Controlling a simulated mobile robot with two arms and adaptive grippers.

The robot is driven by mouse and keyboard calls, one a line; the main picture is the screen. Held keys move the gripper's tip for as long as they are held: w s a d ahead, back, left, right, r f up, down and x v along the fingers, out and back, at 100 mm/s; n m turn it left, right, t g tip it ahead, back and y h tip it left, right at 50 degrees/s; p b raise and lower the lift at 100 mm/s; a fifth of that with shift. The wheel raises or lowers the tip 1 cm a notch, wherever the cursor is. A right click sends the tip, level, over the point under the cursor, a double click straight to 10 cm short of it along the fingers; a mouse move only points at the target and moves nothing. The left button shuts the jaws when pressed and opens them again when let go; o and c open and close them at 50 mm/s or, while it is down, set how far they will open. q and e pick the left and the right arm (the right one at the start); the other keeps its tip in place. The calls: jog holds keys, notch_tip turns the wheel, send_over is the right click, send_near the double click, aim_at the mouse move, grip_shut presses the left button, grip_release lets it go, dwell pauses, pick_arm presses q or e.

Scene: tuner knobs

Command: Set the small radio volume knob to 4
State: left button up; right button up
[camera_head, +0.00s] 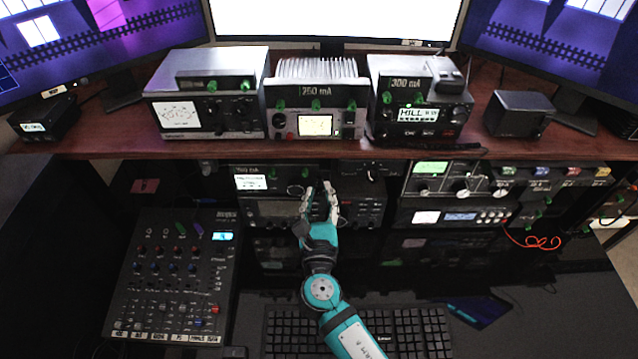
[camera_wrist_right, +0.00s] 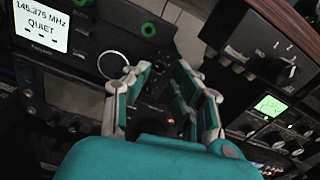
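A small black radio with a lit white display (camera_head: 250,182) sits on the shelf under the desk top. In the right wrist view its display (camera_wrist_right: 40,22) reads 145.375 MHz and QUIET. My right gripper (camera_head: 320,187) is in front of the radio's right part, fingers pointing at the panels. In the right wrist view the gripper (camera_wrist_right: 162,70) has its two fingers apart, with dark panel and small controls between them. A pale ring (camera_wrist_right: 113,64) shows on the panel just left of the left finger. I cannot tell which control is the volume knob, nor its setting. My left gripper is not in view.
A larger radio (camera_head: 270,212) sits directly below. A black unit with a knob (camera_wrist_right: 285,70) stands to the right of the gripper. A mixer (camera_head: 172,280) lies at left, a keyboard (camera_head: 385,335) in front. Three meters stand on the desk top above.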

aim_at(319, 180)
jog(key=shift+w, duration=1.3)
grip_shut()
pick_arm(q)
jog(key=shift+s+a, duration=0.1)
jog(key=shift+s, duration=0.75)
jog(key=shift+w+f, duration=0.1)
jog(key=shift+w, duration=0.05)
pick_arm(e)
jog(key=shift+f, duration=0.1)
jog(key=shift+m+b, duration=0.35)
jog(key=shift+m, duration=0.45)
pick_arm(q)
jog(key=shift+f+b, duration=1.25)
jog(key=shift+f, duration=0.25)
pick_arm(e)
jog(key=shift+m, duration=2.6)
